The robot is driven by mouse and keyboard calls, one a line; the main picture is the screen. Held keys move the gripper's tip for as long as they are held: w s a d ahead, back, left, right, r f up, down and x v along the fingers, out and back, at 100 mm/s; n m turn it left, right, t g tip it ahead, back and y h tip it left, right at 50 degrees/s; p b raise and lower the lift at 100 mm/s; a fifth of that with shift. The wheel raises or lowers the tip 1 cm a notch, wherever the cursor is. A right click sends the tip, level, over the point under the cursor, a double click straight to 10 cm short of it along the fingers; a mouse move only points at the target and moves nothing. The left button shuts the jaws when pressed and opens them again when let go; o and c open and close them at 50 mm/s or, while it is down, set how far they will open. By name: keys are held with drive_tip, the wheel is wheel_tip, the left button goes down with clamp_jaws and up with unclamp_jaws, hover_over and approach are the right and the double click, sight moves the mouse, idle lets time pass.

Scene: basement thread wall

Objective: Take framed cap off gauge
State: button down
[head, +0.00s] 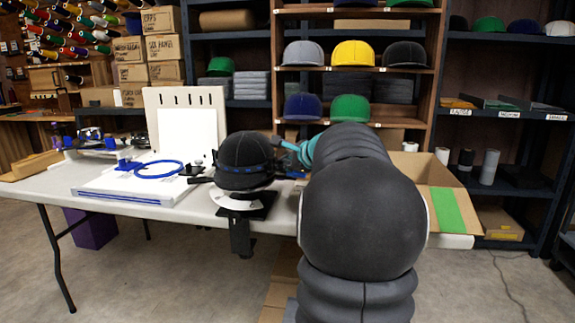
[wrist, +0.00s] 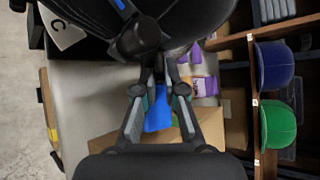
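My gripper (head: 285,146) is at the cap's right side. In the wrist view the cap's dark underside (wrist: 200,18) fills the top, and my fingertips (wrist: 160,68) are close together at a dark part of the frame. Whether they grip it is unclear. A blue piece (wrist: 158,110) shows between the fingers.
On the white table (head: 60,185), a white board (head: 130,185) with a blue hoop (head: 158,169) lies left of the gauge. An open cardboard box (head: 440,180) with a green strip stands at right, partly behind my arm. Shelves with caps (head: 352,54) are behind.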

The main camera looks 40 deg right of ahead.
drive_tip(key=shift+r, duration=0.15)
drive_tip(key=shift+s+a+r+p, duration=0.15)
drive_tip(key=shift+r+p, duration=0.25)
drive_tip(key=shift+r, duration=0.55)
drive_tip(key=shift+s+a+r+p, duration=0.1)
drive_tip(key=shift+r+p, duration=0.3)
drive_tip(key=shift+r, duration=0.6)
drive_tip(key=shift+s+a+r+p, duration=0.15)
drive_tip(key=shift+r+p, duration=0.25)
drive_tip(key=shift+r, duration=0.55)
